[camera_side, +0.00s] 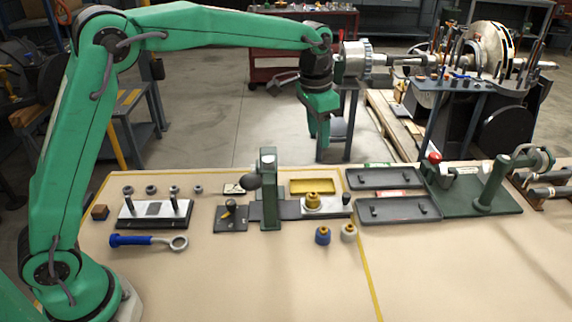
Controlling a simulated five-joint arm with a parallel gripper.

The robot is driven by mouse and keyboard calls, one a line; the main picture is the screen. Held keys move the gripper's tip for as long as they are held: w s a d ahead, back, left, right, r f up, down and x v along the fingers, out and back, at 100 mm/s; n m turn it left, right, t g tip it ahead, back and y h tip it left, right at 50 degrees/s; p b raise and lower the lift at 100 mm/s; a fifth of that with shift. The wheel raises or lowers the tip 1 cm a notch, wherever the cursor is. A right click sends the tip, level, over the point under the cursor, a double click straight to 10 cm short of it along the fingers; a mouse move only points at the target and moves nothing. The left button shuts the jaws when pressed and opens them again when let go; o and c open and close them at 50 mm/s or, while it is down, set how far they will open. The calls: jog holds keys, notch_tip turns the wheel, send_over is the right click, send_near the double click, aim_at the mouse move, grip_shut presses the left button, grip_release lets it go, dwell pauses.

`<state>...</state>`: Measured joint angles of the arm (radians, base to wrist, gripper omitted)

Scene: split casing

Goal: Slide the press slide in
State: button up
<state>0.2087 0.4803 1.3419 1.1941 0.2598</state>
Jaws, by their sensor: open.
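My gripper (320,142) hangs in the air above and behind the table's far edge, pointing down. It is open and empty, apart from everything on the table. The green press (269,185) stands upright on the table below and left of it, with a dark round knob on its left side. The press slide (336,203) is a flat grey plate that sticks out to the right of the press. A brass-coloured stepped part (313,201) sits on it. The slide's left end is hidden at the press column.
A yellow tray (312,187) lies behind the slide. Blue (322,235) and pale (348,232) capped pieces stand in front. Dark trays (398,210) and a green fixture (487,200) are on the right. A pin block (154,212) and blue-handled tool (130,240) lie left. The front table is clear.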

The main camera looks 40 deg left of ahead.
jog(key=m+g, duration=0.1)
jog(key=m, duration=0.1)
send_over(346, 195)
notch_tip(346, 195, down, 11)
jog(key=shift+w+r, duration=0.1)
jog(key=shift+f, duration=3.95)
jog(key=shift+c, duration=0.2)
grip_shut()
